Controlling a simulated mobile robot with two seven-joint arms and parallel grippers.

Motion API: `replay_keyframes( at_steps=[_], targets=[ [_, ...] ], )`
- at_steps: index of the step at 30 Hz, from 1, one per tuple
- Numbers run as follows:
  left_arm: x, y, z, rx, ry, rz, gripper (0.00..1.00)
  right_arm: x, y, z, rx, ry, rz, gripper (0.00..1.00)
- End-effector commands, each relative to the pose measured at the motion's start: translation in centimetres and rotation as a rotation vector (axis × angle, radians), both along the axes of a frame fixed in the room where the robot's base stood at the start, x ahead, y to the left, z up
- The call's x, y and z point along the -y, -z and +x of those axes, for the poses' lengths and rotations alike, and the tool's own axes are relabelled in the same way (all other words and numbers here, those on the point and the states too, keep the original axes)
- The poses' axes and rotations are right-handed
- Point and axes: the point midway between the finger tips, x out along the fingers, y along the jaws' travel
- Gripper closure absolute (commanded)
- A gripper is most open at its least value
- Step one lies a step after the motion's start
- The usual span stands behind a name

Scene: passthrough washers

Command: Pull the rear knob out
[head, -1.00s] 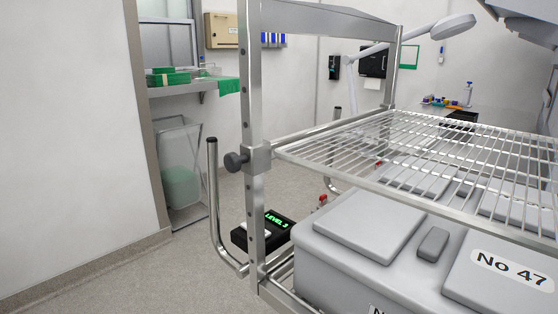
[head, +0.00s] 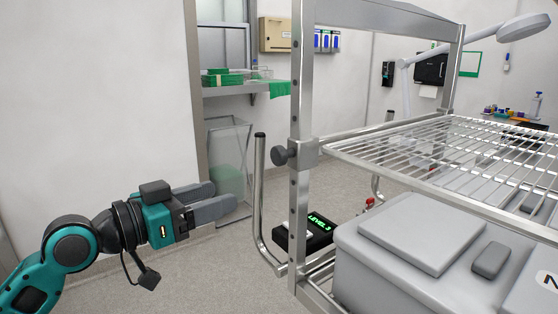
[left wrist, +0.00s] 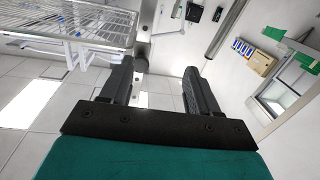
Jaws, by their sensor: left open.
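A dark round knob (head: 281,156) sticks out to the left from a metal collar (head: 304,154) on the upright post (head: 299,90) of the wire-shelf rack. The collar is at the height of the wire shelf (head: 430,150). My left gripper (head: 222,198) is open and empty, to the left of the knob and lower in the head view. It points right toward the rack, with a clear gap to the knob. In the left wrist view its two fingers (left wrist: 158,68) are spread apart with nothing held. My right gripper is not in view.
A curved metal handle bar (head: 260,195) stands upright between my left gripper and the post. A black box with a green display (head: 308,232) and grey lidded cases (head: 420,245) sit low on the rack. A wall (head: 100,100) is at the left.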

Motion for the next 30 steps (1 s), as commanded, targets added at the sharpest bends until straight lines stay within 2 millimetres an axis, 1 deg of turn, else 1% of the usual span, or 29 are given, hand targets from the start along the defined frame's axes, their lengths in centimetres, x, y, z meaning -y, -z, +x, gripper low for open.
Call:
replay_keyframes(
  at_steps=[1, 3, 7, 11, 14, 24, 30],
  targets=[
    [0.1, -1.7, -0.3, 0.023, 0.028, 0.008, 0.39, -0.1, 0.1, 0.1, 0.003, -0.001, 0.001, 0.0],
    [0.3, -3.3, -0.8, 0.038, 0.061, 0.01, 0.39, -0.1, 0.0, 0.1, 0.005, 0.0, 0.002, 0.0],
    [0.7, -4.8, -1.3, 0.052, 0.095, 0.013, 0.39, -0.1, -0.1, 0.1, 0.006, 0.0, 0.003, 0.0],
    [1.5, -5.2, -0.7, 0.053, 0.101, 0.011, 0.39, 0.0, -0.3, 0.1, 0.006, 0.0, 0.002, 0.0],
    [2.9, -5.3, 0.1, 0.053, 0.102, 0.009, 0.39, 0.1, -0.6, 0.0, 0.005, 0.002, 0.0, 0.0],
    [8.5, -5.2, 4.3, 0.052, 0.1, 0.007, 0.39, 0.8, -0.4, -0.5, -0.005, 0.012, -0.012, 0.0],
    [10.4, -5.1, 5.8, 0.053, 0.099, 0.01, 0.39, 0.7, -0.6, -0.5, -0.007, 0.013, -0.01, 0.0]
  ],
)
